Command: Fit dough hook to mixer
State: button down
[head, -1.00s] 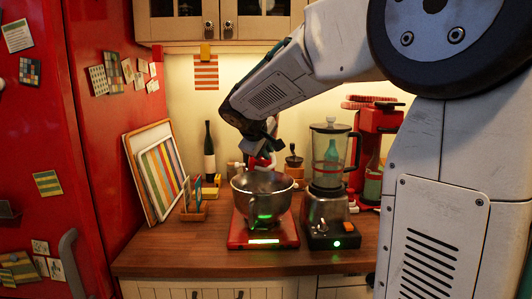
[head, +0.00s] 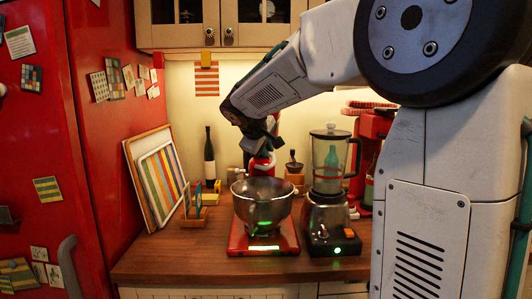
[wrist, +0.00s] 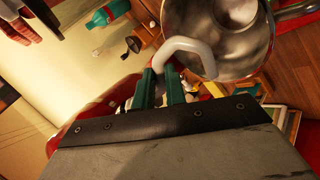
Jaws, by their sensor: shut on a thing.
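A pale grey curved dough hook (wrist: 185,45) is between the teal fingers of my gripper (wrist: 160,82) in the wrist view. My gripper is shut on it, and its bend reaches over the steel bowl's edge in that view. In the head view my gripper (head: 264,146) is above and behind the steel bowl (head: 262,208), with a red part below it that I cannot identify. The bowl stands on a red base (head: 262,240) with a lit green display. Which appliance is the mixer is unclear; a red appliance (head: 372,130) stands at the right, partly hidden by my arm.
A blender (head: 328,185) with a lit green light stands right of the bowl. A dark bottle (head: 209,160), striped board (head: 163,178) and small rack (head: 193,213) are left. Cabinets (head: 215,22) hang above. The wooden counter (head: 180,255) is clear at front left.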

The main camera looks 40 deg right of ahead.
jog(key=shift+w+d+r, duration=0.15)
jog(key=shift+w+r, duration=0.05)
jog(key=c, duration=1.4)
grip_release()
jog(key=shift+o, duration=0.2)
jog(key=v, duration=0.7)
jog(key=shift+a+r, duration=0.25)
jog(key=shift+s, duration=0.15)
jog(key=s+a+f+m+g+y, duration=0.1)
jog(key=s+a+f, duration=0.4)
jog(key=s, duration=0.5)
jog(key=s+a+f+m+g+y, duration=0.1)
jog(key=s+a+f+y, duration=0.3)
jog(key=s+f, duration=0.4)
jog(key=s+a+f+m+g+y, duration=0.1)
jog(key=s+a+f+y, duration=0.2)
jog(key=s, duration=1.1)
jog(key=a+f, duration=0.3)
jog(key=a, duration=0.1)
jog(key=shift+s+f+g, duration=0.2)
jog(key=shift+f+g, duration=0.1)
jog(key=shift+f, duration=0.05)
